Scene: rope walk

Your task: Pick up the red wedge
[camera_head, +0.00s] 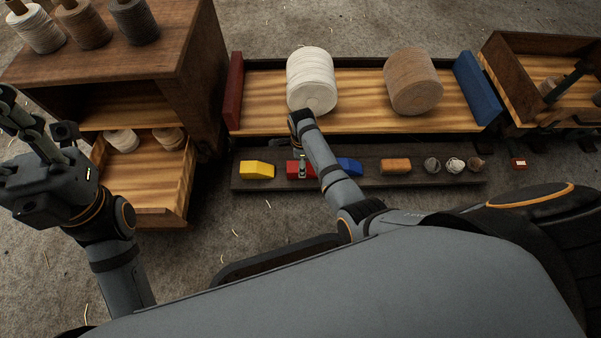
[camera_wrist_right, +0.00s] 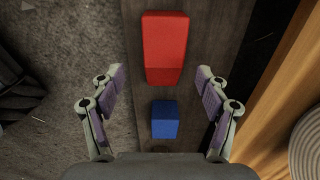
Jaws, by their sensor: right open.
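The red wedge (camera_head: 293,167) lies on the dark narrow shelf, between the yellow wedge (camera_head: 257,169) and the blue wedge (camera_head: 349,166). My right gripper (camera_head: 303,169) is over it and hides part of it. In the right wrist view the red wedge (camera_wrist_right: 165,45) lies mostly beyond the fingertips. Its near end lies between the lines of the open fingers of my right gripper (camera_wrist_right: 160,77), with gaps on both sides. The blue wedge (camera_wrist_right: 165,119) is nearer the palm. My left gripper (camera_head: 25,130) is raised at the far left; its jaw opening is unclear.
An orange-brown block (camera_head: 396,166) and several small coils (camera_head: 454,164) lie farther right on the dark shelf (camera_head: 240,183). Behind it, a white spool (camera_head: 311,80) and a tan spool (camera_head: 413,82) stand on a wooden rack. An open drawer (camera_head: 150,175) juts out at left.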

